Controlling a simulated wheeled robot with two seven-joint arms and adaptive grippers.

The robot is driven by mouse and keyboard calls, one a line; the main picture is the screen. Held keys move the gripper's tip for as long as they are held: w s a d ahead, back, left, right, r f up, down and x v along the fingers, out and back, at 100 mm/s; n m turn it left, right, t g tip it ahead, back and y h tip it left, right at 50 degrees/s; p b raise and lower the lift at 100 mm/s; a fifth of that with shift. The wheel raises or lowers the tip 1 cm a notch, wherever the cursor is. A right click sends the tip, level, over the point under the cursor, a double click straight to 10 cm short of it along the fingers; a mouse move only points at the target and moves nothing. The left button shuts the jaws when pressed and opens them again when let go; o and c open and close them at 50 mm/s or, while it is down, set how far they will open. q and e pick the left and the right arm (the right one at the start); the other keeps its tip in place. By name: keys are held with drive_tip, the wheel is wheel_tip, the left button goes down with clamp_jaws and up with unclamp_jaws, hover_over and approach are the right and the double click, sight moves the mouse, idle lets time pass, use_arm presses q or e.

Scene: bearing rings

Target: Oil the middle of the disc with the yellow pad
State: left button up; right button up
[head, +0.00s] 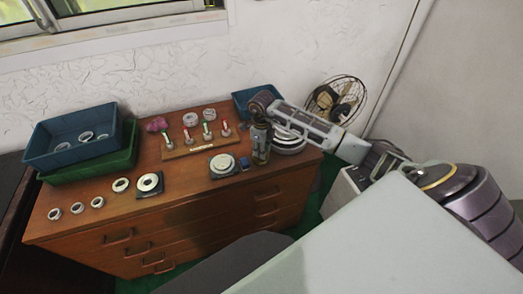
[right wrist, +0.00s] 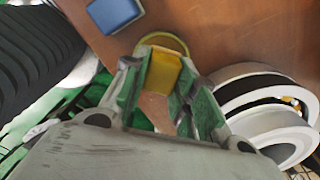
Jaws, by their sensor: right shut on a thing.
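My right gripper (head: 261,152) points down over the right part of the wooden cabinet top. In the right wrist view its green-lined fingers (right wrist: 160,88) are shut on a yellow pad (right wrist: 163,72). A round olive rim (right wrist: 165,39) shows just beyond the pad; I cannot tell whether they touch. A pale disc (head: 222,162) lies on a dark square base, left of the gripper and apart from it. Another ring-shaped disc with a dark centre (head: 149,182) sits on a dark base further left. My left gripper is not in view.
A small blue block (head: 245,163) lies between the pale disc and my gripper; it also shows in the wrist view (right wrist: 112,13). Large stacked white rings (head: 289,142) stand close right. Behind is a wooden stand (head: 195,149) with upright pegs. Trays (head: 70,148) and loose rings are left.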

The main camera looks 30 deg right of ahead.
drive_tip(key=shift+r+p, duration=0.4)
drive_tip(key=shift+r, duration=0.4)
drive_tip(key=shift+r+p, duration=0.8)
drive_tip(key=shift+r, duration=0.6)
drive_tip(key=shift+r+p, duration=0.45)
drive_tip(key=shift+r, duration=0.4)
drive_tip(key=shift+n, duration=0.3)
